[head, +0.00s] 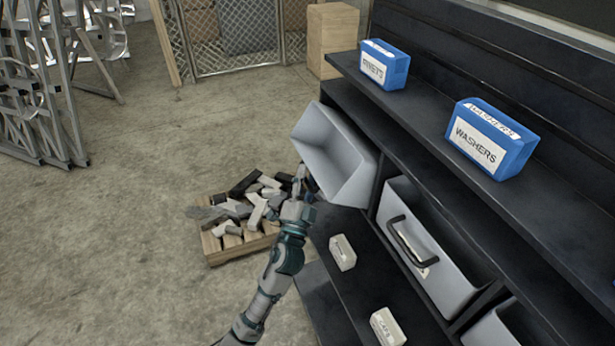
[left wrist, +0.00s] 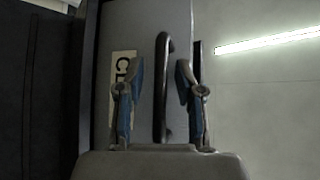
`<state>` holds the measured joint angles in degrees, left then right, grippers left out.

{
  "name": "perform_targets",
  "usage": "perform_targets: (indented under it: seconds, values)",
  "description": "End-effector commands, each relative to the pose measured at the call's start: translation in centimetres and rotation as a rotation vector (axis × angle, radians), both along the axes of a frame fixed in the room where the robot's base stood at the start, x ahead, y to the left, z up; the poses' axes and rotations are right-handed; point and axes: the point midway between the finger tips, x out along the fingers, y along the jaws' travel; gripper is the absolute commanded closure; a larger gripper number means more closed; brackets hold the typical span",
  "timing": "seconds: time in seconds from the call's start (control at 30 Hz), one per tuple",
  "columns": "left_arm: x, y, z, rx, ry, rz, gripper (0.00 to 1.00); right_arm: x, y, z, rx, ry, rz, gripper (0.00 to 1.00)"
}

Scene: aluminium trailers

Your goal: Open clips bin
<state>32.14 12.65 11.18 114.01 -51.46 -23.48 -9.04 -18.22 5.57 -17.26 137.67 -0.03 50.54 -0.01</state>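The grey clips bin (head: 345,160) is tilted out of the black shelf unit in the head view, and its hollow inside shows. A black handle (left wrist: 163,85) stands on that front. My left gripper (head: 300,182) is at the bin's outer side, where the head view partly hides it. In the left wrist view my left gripper (left wrist: 158,68) has its fingers apart, one on each side of the handle, with gaps. My right gripper is not in view.
A second grey bin (head: 425,250) with a black handle sits in the shelf to the right. Blue boxes of rivets (head: 384,66) and washers (head: 490,140) stand on the upper shelf (head: 420,125). A wooden pallet (head: 240,248) with metal pieces lies on the floor. Open floor (head: 150,200) is to the left.

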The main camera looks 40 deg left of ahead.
Motion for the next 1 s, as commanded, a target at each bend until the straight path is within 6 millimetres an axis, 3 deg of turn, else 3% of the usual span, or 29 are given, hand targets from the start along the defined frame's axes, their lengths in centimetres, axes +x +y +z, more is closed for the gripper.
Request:
perform_targets:
  seconds: [0.27, 0.7, 1.0]
  values:
    - [-0.7, -0.2, -0.3, -0.001, -0.003, 0.000, 0.63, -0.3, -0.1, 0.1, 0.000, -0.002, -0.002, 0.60]
    - [-7.5, -4.3, -4.6, -0.006, 0.002, 0.002, 0.63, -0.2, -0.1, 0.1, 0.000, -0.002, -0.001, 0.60]
    - [-9.1, -5.3, -5.6, -0.001, 0.001, 0.000, 0.63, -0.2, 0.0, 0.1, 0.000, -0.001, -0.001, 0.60]
